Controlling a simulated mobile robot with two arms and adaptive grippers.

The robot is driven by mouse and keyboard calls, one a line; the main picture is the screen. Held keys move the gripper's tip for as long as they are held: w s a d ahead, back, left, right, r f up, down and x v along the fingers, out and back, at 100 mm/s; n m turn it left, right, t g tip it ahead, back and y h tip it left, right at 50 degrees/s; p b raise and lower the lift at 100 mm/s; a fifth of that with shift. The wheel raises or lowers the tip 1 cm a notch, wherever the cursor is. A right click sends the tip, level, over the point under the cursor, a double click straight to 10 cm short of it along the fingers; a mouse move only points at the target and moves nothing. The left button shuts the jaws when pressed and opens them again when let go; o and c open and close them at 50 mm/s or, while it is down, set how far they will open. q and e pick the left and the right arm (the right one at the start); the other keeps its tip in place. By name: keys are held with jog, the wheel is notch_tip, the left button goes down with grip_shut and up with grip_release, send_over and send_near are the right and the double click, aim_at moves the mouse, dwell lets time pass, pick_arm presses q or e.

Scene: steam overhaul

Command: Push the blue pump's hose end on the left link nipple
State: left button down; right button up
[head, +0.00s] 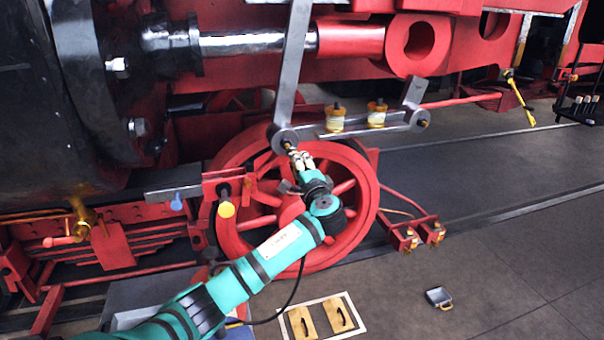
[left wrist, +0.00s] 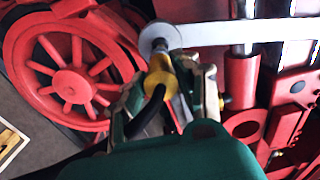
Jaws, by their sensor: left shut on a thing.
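The grey link's lower round end (head: 284,138) hangs in front of the red wheel in the head view. Its nipple (left wrist: 160,44) shows in the left wrist view as a small metal tip at the centre of the disc. My left gripper (head: 298,158) is right below and beside this end, shut on the yellow hose end (left wrist: 158,76). The black hose (left wrist: 146,115) runs back from it between the fingers. The hose end points at the nipple and lines up with it in the wrist view; I cannot tell whether they touch. The blue pump cannot be made out clearly. My right gripper is not in view.
A grey bar with two oil cups (head: 335,118) reaches right from the link end. The red spoked wheel (head: 262,222) stands behind my arm. A mat with two yellow blocks (head: 302,322) and a small grey tray (head: 438,297) lie on the floor.

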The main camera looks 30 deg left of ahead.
pick_arm(q)
jog(key=shift+w+a, duration=0.2)
jog(key=shift+a, duration=0.05)
jog(key=shift+r, duration=0.1)
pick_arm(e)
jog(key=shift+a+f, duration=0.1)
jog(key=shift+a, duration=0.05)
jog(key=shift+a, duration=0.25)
pick_arm(q)
jog(key=shift+w+a, duration=0.15)
jog(key=shift+a, duration=0.1)
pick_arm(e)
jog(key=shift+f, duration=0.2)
pick_arm(q)
jog(key=shift+b+x, duration=0.65)
jog(key=shift+x, duration=0.15)
jog(key=shift+w+a, duration=0.2)
jog(key=shift+a, duration=0.1)
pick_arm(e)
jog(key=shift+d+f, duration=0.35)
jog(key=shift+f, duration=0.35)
pick_arm(q)
jog(key=shift+w+a+r+b, duration=0.1)
jog(key=shift+w+a+b, duration=0.15)
jog(key=shift+b, duration=0.15)
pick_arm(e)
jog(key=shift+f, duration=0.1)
